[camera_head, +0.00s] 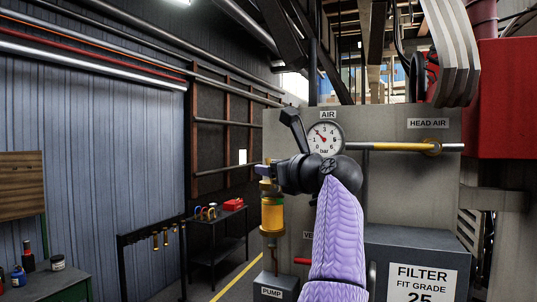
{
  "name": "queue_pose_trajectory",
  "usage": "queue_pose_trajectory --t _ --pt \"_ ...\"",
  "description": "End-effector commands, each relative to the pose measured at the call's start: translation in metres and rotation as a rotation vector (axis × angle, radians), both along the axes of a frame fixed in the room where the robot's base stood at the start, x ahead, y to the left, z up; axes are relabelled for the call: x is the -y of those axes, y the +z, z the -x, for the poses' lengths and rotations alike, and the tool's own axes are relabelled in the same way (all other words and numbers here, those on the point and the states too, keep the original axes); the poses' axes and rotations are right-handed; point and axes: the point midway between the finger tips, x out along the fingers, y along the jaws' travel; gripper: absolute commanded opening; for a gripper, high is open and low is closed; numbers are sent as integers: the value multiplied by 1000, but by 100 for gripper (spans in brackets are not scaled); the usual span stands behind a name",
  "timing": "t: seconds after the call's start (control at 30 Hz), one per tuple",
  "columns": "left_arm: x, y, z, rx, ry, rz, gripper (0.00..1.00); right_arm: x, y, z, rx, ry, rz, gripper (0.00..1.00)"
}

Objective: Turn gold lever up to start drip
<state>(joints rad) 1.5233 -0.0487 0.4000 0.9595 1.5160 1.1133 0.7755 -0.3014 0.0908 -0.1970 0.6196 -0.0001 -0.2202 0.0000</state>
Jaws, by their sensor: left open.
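My left gripper (272,172) is at the left edge of a grey panel (385,185). Its dark body points left from my purple-sleeved arm and covers part of the panel. It is open, beside the top of an amber drip bowl (272,216). Small gold parts (262,169) show by the gripper's tip, above the bowl. I cannot tell whether these are the gold lever, or whether the gripper touches them. My right gripper is not in view.
A pressure gauge (325,138) marked AIR is above my wrist. A yellow-banded pipe (390,146) runs right from it. A grey FILTER box (420,240) stands lower right. A red-handled part (302,261) is low on the panel. A dark side table (218,228) stands left.

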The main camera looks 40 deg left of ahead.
Motion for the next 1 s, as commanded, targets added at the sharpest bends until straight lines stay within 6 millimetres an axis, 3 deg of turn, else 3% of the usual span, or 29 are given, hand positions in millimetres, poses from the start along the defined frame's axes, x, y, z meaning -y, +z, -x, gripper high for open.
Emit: queue_pose_trajectory --t 0.1,0.37,0.6,0.63,0.87,1.0 --pt "-11 2 -3 0 -1 -1 53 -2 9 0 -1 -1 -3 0" --pt "-13 -1 -4 -1 -1 -1 53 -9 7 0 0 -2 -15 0" --pt "-13 -1 -4 0 -1 -2 2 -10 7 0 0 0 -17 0" --pt "-13 -1 -4 0 -1 -2 0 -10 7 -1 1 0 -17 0" --pt "-12 -1 -4 -4 -1 -12 0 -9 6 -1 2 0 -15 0" --pt "-4 -6 -7 -60 -1 -190 0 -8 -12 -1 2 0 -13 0"
